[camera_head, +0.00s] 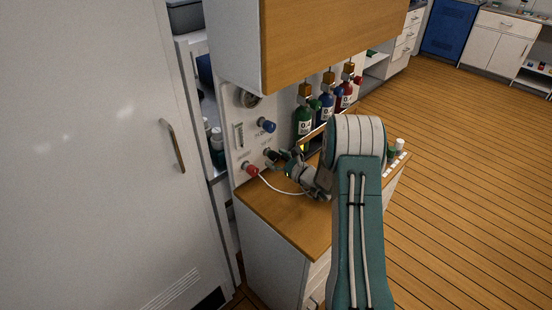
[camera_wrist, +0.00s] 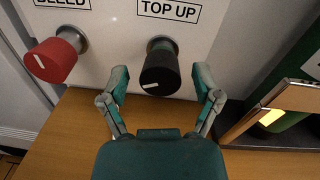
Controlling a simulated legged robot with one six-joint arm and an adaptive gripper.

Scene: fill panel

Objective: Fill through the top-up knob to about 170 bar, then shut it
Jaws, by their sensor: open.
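The black top-up knob (camera_wrist: 160,72) sticks out of the white panel below a "TOP UP" label (camera_wrist: 169,10) in the wrist view. Its white mark lies nearly level, tilted slightly. My gripper (camera_wrist: 161,84) is open, with one finger on each side of the knob; I cannot tell whether either finger touches it. In the head view my gripper (camera_head: 284,157) is at the panel's lower right, partly covering the knob. A round gauge (camera_head: 249,98) sits high on the panel, partly under the cabinet; its reading is too small to make out.
A red bleed knob (camera_wrist: 53,58) is left of the top-up knob. A blue knob (camera_head: 267,125) is higher on the panel. A white hose (camera_head: 278,189) runs over the wooden counter (camera_head: 287,222). Green, blue and red bottles (camera_head: 326,105) stand behind my arm. An overhead cabinet (camera_head: 330,40) hangs above.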

